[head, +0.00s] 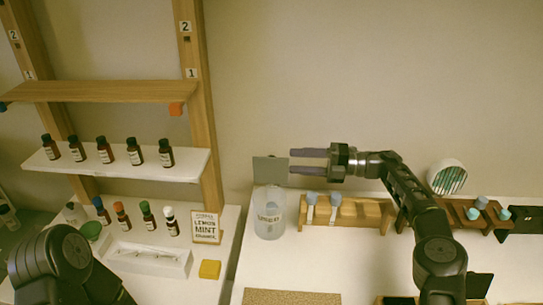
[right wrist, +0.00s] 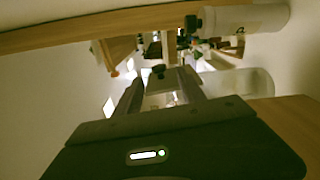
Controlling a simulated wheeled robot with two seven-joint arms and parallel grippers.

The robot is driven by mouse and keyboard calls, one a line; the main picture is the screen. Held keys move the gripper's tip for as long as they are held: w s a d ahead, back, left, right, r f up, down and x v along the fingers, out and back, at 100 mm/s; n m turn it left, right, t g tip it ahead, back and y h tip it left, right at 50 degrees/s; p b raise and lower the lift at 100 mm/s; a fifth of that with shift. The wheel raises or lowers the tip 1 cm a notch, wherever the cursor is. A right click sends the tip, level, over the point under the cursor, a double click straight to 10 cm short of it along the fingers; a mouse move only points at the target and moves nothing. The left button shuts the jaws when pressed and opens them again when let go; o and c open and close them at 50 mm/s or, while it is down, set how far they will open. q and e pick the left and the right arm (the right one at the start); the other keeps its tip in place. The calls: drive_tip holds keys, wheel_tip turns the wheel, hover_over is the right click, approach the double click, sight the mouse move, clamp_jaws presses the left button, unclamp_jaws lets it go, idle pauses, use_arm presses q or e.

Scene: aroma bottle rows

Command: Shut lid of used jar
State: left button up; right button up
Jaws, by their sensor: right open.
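The used jar (head: 269,222) is a clear, whitish container with a "USED" label, standing on the white counter. Its lid (head: 270,170) is a flat grey square that stands up, open, above the jar's back rim. My right gripper (head: 291,160) is open, its two fingers pointing left, with the tips at the lid's right edge in the head view. I cannot tell if they touch it. In the right wrist view the open fingers (right wrist: 160,83) reach forward with a greyish panel between them. My left gripper is out of view; only a dark part of that arm shows.
A wooden rack (head: 345,213) with pale-topped droppers stands right of the jar. A "LEMON MINT" card (head: 206,227), a yellow block (head: 209,269) and a white tray (head: 150,260) lie to the left. Shelves (head: 115,165) hold several brown bottles.

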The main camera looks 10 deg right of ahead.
sight(272, 160)
drive_tip(key=shift+s+r, duration=0.1)
drive_tip(key=b+x, duration=0.3)
drive_tip(key=shift+a+b, duration=0.35)
drive_tip(key=shift+x, duration=0.75)
drive_tip(key=shift+p+x, duration=0.3)
drive_tip(key=shift+x, duration=0.6)
drive_tip(key=shift+a, duration=0.35)
